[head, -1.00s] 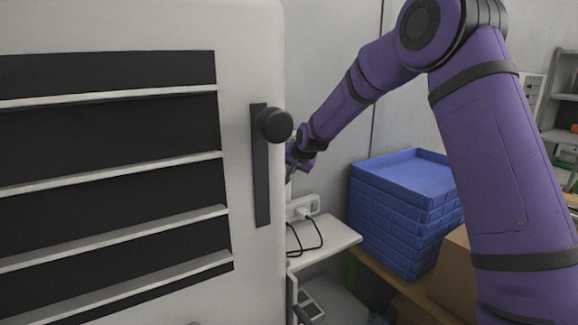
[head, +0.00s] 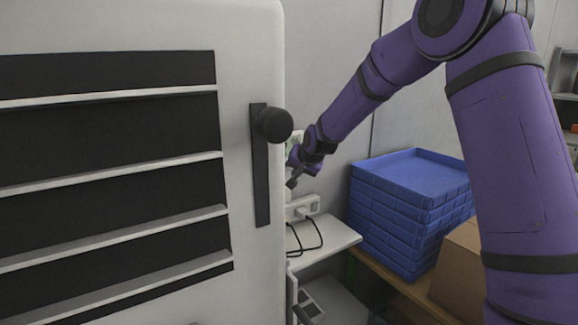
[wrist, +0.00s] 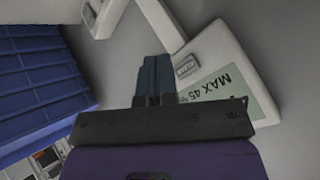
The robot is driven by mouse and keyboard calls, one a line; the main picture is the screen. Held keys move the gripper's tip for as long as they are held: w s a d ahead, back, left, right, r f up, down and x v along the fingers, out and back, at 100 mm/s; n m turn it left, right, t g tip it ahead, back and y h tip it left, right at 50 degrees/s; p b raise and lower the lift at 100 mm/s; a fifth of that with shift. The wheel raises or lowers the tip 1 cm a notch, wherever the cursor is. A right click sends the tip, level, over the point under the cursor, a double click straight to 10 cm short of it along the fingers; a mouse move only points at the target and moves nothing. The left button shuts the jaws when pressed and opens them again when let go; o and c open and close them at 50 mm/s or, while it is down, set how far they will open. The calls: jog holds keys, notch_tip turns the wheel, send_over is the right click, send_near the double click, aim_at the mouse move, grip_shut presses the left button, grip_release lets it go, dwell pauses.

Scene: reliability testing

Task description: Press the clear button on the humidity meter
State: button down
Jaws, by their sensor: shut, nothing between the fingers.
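The humidity meter (wrist: 207,47) is a white box on the wall in the wrist view, seen tilted. Its pale green display (wrist: 236,88) reads "MAX 45 %", partly hidden by my gripper's body. A small grey button (wrist: 187,66) with lettering too small to read sits on the white face beside the display. My gripper (wrist: 155,60) is shut and empty. Its fingertips appear just left of the button in the picture; I cannot tell whether they touch the meter. In the head view my gripper (head: 291,182) is beside the wall, and a pale part of the meter (head: 297,138) shows behind the wrist.
A large white cabinet (head: 265,60) with a black handle (head: 272,124) fills the left. A socket strip (head: 303,207) with a plug and cable is below my gripper, above a white shelf (head: 335,240). Stacked blue crates (head: 415,175) and a cardboard box (head: 458,262) stand right.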

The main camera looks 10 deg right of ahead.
jog(key=s, duration=0.1)
jog(key=s+d, duration=0.1)
jog(key=s, duration=0.1)
dwell(0.8)
jog(key=s+d+r+n+g, duration=0.1)
jog(key=s+r, duration=0.3)
jog(key=s, duration=0.4)
jog(key=s+d+r+n+h, duration=0.1)
jog(key=s+r, duration=0.4)
jog(key=s, duration=0.3)
jog(key=s+d+r+n+g, duration=0.15)
jog(key=s+r, duration=0.25)
jog(key=s, duration=0.4)
jog(key=s+d+n, duration=0.1)
jog(key=s+d, duration=0.2)
jog(key=s, duration=1.9)
jog(key=shift+s+g+h, duration=0.15)
jog(key=shift+g+h, duration=0.25)
jog(key=shift+g, duration=0.05)
jog(key=shift+d+f+n, duration=0.1)
jog(key=shift+n, duration=0.15)
